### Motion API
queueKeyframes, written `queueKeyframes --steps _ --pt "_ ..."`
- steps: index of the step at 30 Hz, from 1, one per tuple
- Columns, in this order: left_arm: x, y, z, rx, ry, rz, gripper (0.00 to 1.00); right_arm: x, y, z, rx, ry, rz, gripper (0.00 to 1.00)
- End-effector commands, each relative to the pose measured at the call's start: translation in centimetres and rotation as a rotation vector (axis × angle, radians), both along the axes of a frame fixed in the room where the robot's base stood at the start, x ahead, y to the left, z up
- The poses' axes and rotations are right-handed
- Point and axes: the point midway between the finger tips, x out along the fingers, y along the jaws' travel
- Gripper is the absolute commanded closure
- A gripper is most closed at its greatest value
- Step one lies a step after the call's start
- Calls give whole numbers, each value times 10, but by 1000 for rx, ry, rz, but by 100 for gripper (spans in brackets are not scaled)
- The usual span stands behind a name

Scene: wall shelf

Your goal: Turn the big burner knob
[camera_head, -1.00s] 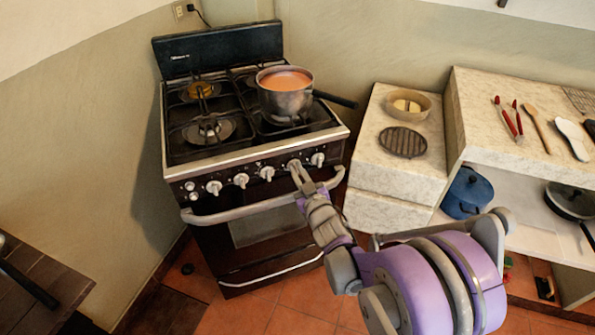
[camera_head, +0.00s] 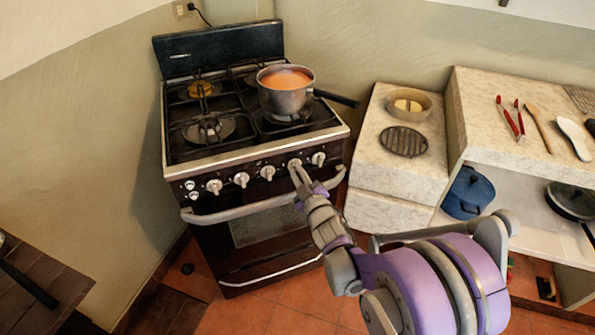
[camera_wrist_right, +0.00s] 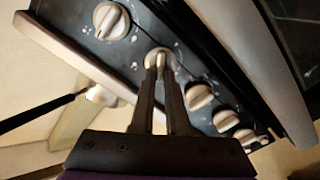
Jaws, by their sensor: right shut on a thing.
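The stove's front panel carries a row of pale burner knobs. The knob second from the right (camera_head: 294,163) is between the fingers of my right gripper (camera_head: 298,174). In the right wrist view, the two fingers (camera_wrist_right: 161,75) are shut on this round knob (camera_wrist_right: 158,56), one on each side of its raised grip. The fingers hide part of its face. Neighbouring knobs (camera_wrist_right: 111,20) (camera_wrist_right: 199,97) stand clear of the fingers. My left gripper is not in view.
An oven handle bar (camera_head: 262,206) runs just below the knobs, close under my right gripper. A pot of orange-red liquid (camera_head: 286,98) stands on the right burners, its handle pointing right. A pale counter (camera_head: 376,170) is right of the stove.

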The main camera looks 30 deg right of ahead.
Motion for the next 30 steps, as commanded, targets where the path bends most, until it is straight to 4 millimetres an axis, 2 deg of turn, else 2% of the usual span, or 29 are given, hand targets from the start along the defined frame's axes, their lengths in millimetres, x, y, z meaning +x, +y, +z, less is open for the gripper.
queueKeyframes --steps 18,30 --pt "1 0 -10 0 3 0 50 1 4 -6 -548 86 0 100" --pt "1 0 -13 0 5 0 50 0 5 -8 -747 116 1 100"
